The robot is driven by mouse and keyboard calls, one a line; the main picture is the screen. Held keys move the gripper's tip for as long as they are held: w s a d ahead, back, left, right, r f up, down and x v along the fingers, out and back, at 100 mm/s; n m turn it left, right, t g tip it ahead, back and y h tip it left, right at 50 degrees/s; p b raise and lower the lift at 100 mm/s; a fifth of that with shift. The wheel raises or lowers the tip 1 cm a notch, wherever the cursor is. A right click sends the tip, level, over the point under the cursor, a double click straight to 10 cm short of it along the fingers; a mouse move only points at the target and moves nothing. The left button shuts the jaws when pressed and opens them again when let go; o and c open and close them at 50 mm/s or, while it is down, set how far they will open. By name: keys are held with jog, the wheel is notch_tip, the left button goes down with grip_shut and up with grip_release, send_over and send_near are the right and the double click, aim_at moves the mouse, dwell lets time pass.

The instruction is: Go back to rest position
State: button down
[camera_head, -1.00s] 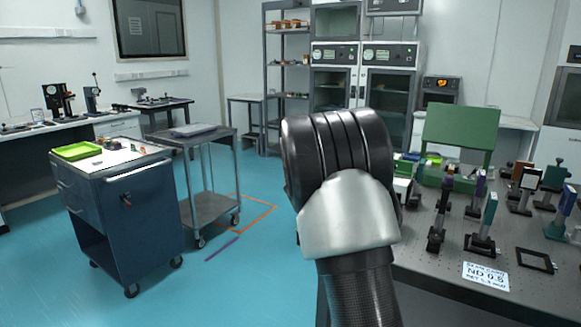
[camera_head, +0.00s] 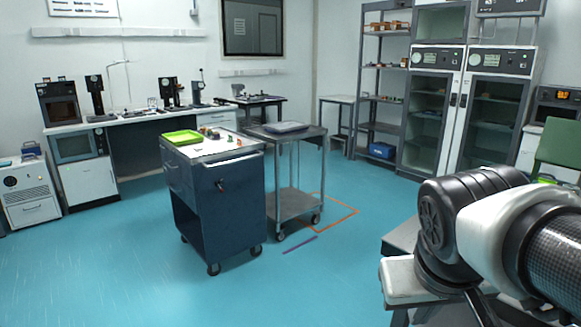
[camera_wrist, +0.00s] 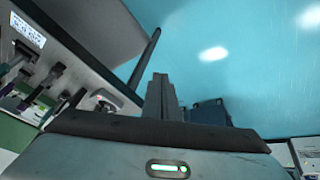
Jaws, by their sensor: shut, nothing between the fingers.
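My gripper (camera_wrist: 161,98) shows in the wrist view with its two fingers together and nothing between them. It points out over the blue floor (camera_wrist: 235,70), beside the edge of the optical table (camera_wrist: 90,55). In the head view my arm fills the lower right, bent at a thick black joint with a white shell. My fingers are hidden in that view.
A dark blue drawer cart (camera_head: 222,205) with a green tray (camera_head: 182,136) stands left of centre. A grey trolley (camera_head: 290,205) is beside it. Benches with instruments line the back left wall. Glass cabinets (camera_head: 490,115) stand at the right. The front left floor is clear.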

jog(key=s+a+y, duration=0.2)
jog(key=s+a, duration=0.1)
jog(key=a, duration=0.2)
notch_tip(320, 180, up, 23)
jog(key=p, duration=2.3)
jog(key=shift+t+p, duration=0.3)
jog(key=shift+p, duration=0.05)
jog(key=shift+d, duration=0.15)
